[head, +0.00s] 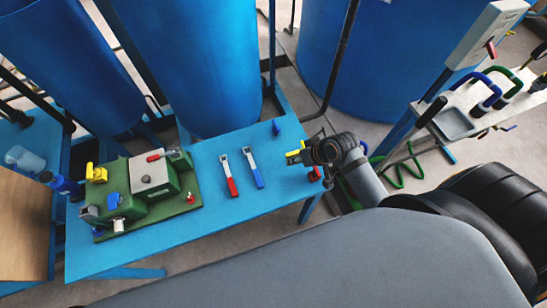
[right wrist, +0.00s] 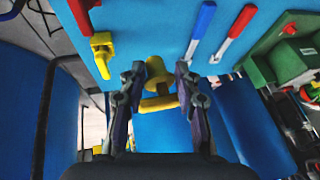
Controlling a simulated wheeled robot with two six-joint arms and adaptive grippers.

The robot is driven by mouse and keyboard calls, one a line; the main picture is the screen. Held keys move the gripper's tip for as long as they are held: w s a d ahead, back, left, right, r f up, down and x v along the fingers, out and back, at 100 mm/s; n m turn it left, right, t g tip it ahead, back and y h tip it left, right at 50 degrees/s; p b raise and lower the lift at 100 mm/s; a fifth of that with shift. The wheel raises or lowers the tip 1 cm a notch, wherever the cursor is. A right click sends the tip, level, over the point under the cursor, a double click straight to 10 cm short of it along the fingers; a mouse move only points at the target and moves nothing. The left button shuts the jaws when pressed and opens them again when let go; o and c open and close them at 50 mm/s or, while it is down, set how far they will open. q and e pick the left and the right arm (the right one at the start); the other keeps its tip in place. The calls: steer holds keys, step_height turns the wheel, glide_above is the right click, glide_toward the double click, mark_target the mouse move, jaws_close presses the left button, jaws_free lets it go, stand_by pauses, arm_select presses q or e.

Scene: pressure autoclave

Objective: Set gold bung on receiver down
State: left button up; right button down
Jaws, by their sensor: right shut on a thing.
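The gold bung (right wrist: 155,68) shows in the right wrist view between the fingers of my right gripper (right wrist: 160,72), with a yellow bar (right wrist: 158,104) just below it. My right gripper is shut on the bung, over the blue table near its edge. In the head view the right gripper (head: 314,153) is at the table's right end, and the bung cannot be told apart there. I cannot tell which part is the receiver, or whether the bung touches anything beneath. My left gripper is not in view.
Red-handled (head: 229,174) and blue-handled (head: 253,167) tools lie on the blue table (head: 215,215). A green unit (head: 150,185) stands left. Large blue tanks (head: 195,60) rise behind.

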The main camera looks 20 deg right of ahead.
steer(key=w+a+f, duration=0.1)
steer(key=w+f, duration=0.1)
steer(key=w, duration=0.1)
steer(key=w+a+f, duration=0.1)
steer(key=w+f, duration=0.2)
steer(key=w+a+f, duration=0.1)
steer(key=w+f, duration=0.2)
steer(key=shift+w, duration=0.3)
steer(key=shift+d+f, duration=0.1)
steer(key=shift+f, duration=1.45)
steer(key=shift+f, duration=0.2)
steer(key=c, duration=0.9)
jaws_free()
steer(key=shift+c, duration=0.2)
